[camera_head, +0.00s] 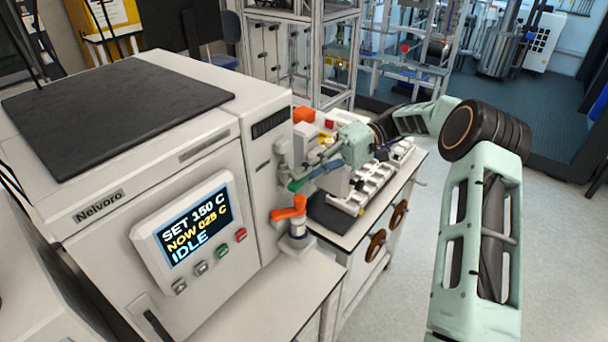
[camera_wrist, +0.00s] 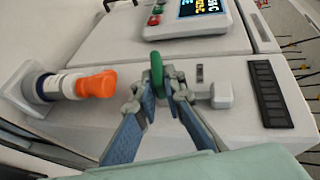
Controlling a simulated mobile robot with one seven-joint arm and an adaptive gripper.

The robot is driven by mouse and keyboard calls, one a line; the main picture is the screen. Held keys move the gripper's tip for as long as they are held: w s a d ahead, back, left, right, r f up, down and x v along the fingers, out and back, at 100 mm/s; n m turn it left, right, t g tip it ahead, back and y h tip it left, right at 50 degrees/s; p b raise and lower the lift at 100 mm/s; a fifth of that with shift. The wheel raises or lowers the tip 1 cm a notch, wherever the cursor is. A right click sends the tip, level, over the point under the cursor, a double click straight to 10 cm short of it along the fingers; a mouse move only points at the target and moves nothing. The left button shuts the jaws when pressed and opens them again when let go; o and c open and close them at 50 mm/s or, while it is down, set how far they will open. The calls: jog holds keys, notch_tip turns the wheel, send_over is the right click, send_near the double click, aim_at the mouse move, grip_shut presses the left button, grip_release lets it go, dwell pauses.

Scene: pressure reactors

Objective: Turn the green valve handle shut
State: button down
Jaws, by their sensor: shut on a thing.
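The green valve handle (camera_wrist: 157,72) shows in the wrist view between the tips of my gripper (camera_wrist: 156,92), which is shut on it. In the head view the green handle (camera_head: 299,184) sticks out from the right side of the white reactor cabinet, at the tip of my gripper (camera_head: 308,177). My arm reaches in from the right. The gripper's fingers hide part of the handle and its valve body.
An orange valve handle (camera_head: 289,209) sits on a valve below the green one; it also shows at left in the wrist view (camera_wrist: 97,84). The cabinet's display (camera_head: 196,229) reads "IDLE". A bench (camera_head: 375,208) with trays stands behind. Open floor lies at right.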

jog(key=shift+f+g+y, duration=0.15)
jog(key=shift+g+y, duration=0.15)
jog(key=shift+y, duration=0.3)
jog(key=shift+m+b, duration=0.3)
jog(key=c, duration=2)
grip_release()
jog(key=shift+v, duration=3.75)
jog(key=shift+o, duration=0.2)
